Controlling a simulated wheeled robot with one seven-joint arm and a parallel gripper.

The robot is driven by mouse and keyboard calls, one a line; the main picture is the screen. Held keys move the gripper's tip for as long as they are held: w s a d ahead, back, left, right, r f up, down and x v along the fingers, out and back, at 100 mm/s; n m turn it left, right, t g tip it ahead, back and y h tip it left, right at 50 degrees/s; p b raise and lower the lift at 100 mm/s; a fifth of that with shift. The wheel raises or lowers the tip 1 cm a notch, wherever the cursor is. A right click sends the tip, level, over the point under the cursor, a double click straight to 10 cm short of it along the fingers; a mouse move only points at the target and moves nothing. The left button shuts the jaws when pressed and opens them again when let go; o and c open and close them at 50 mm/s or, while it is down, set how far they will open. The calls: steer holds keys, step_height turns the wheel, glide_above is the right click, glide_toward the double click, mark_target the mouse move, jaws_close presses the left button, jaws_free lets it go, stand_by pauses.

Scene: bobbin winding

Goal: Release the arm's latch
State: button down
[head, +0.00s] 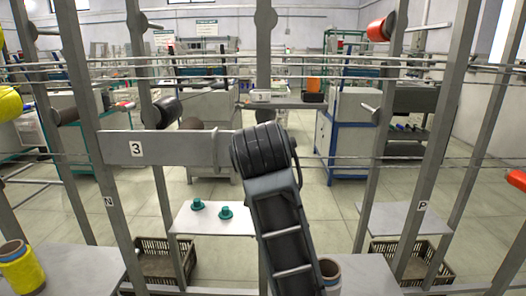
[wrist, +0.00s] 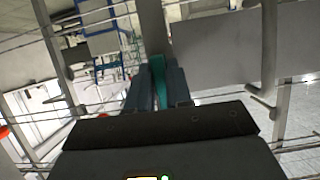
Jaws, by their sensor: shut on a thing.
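In the wrist view my gripper (wrist: 158,88) is shut on a narrow teal piece (wrist: 159,75), apparently the latch. A vertical grey post (wrist: 152,30) stands just beyond the fingertips. A broad grey plate (wrist: 225,48) lies to the right of it. In the head view a grey horizontal arm marked 3 (head: 180,150) reaches from the left frame post to behind my own black arm link. My fingers and the teal piece are hidden there.
Thin horizontal wires (head: 330,160) cross between upright posts, close around my arm. Two teal pieces (head: 225,212) sit on a white shelf (head: 190,222). A yellow spool (head: 20,268) is at lower left. Crates (head: 155,268) stand on the floor.

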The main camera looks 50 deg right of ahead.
steer(key=c, duration=1.1)
jaws_free()
steer(key=shift+v, duration=3.9)
